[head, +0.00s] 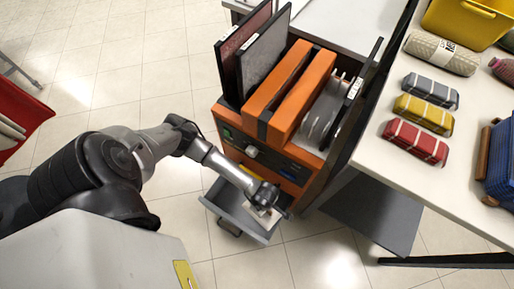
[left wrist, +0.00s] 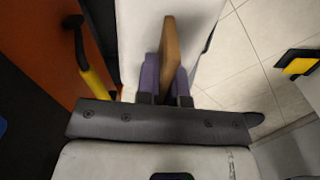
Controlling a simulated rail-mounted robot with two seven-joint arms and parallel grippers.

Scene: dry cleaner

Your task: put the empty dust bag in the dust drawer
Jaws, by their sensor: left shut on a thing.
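The dust drawer (head: 240,207) is a grey tray pulled out low at the front of the orange machine (head: 232,152). My left gripper (head: 264,202) is at the drawer's right part, seen from above. In the left wrist view its purple fingertips (left wrist: 166,82) are shut on a thin tan piece (left wrist: 171,45), which looks like part of the dust bag. A small pale patch beside the gripper in the head view may be the bag. The gripper hides most of it, and I cannot tell whether it touches the drawer floor. My right gripper is out of view.
Framed filter panels (head: 263,60) and orange slabs (head: 303,97) stand upright atop the machine. A white table (head: 462,150) at the right bears colored bundles, a roll and a yellow crate (head: 468,18). A red bin (head: 18,112) is at the far left. Tiled floor left of the drawer is clear.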

